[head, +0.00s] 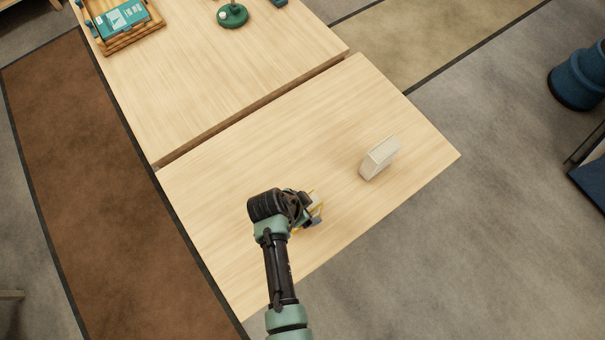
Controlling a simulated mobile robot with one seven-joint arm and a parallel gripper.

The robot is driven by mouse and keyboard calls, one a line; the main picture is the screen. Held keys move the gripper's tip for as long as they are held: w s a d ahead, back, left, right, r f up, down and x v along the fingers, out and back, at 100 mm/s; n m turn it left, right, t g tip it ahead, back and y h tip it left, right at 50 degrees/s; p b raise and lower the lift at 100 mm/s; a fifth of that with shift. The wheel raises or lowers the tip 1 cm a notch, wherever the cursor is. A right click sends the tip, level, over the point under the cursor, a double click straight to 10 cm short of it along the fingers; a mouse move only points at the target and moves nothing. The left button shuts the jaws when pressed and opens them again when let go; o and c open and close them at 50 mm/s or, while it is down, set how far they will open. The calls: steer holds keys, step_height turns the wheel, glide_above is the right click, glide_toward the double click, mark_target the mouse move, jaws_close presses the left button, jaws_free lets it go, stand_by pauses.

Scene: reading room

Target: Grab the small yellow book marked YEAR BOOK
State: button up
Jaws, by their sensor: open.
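Something yellow (316,209), which may be the small yellow book, shows at the right edge of my gripper, on or just above the near wooden table (220,190). My gripper and wrist cover most of it, and no lettering can be read. A small bluish patch lies just below the yellow one. My gripper (304,210) is over the table at the yellow thing. Its fingers are largely hidden behind the wrist, and I cannot tell whether they touch it. The gripper is open.
A pale upright box-like object (380,158) stands to the right on the same table. Across a narrow gap, the far table (210,80) bears a wooden tray (130,41) with a teal book and a green round-based object (233,15). The near table's left part is clear.

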jaws_close()
stand_by(0.3)
steer(key=shift+r, duration=0.1)
